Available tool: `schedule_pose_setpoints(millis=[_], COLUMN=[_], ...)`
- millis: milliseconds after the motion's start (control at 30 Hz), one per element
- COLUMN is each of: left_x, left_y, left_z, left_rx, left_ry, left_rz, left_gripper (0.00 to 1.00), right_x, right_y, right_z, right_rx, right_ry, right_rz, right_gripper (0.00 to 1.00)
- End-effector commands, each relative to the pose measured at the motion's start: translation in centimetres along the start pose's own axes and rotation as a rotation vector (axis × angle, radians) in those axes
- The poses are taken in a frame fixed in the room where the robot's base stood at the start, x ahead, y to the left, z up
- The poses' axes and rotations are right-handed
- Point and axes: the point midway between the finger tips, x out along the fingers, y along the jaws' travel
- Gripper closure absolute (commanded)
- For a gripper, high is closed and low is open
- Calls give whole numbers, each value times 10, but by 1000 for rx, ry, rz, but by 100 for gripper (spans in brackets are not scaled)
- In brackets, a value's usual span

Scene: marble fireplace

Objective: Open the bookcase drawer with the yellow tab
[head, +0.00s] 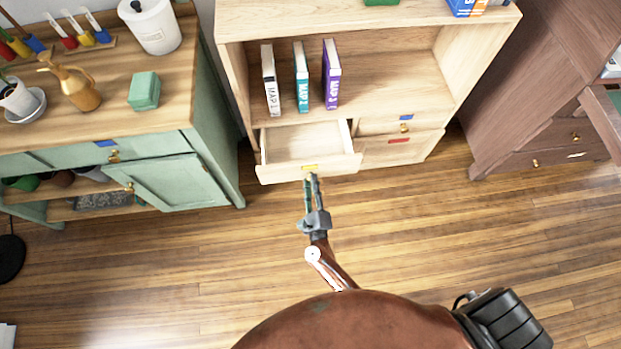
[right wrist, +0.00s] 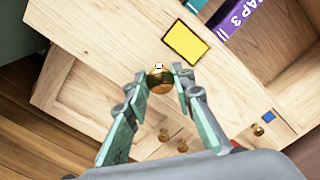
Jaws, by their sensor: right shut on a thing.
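The bookcase drawer with the yellow tab (head: 268,172) is pulled out from the light wood bookcase (head: 232,62), and its empty inside shows in the head view. The yellow tab (head: 309,168) is on its front; it also shows in the right wrist view (right wrist: 186,43). Below the tab is a round brass knob (right wrist: 160,82). My right gripper (head: 313,178) is at the drawer front, and in the right wrist view its fingertips (right wrist: 160,76) are shut on the knob from both sides. My left gripper is not in view.
Beside the open drawer are closed drawers with a blue tab (head: 406,117) and a red tab (head: 398,140). Books (head: 302,77) stand on the shelf above. A green cabinet (head: 166,178) is at the left, a dark wooden one (head: 540,139) at the right. Floor in front is clear.

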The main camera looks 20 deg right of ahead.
Motion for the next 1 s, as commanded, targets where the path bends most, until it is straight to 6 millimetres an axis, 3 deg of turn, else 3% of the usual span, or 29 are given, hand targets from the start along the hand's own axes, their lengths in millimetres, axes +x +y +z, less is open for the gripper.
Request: schedule_pose_setpoints(millis=[200,233,467,1000], left_x=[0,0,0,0], left_y=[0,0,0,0], left_z=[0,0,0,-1], left_rx=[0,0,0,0], left_ry=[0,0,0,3], left_rz=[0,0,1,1], left_gripper=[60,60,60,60], right_x=[0,0,0,1], right_y=[1,1,1,0], right_z=[1,1,1,0], right_rx=[1,1,0,0], right_ry=[-2,-2,-1,-1], right_rz=[2,2,1,0], right_gripper=[100,76,60,59])
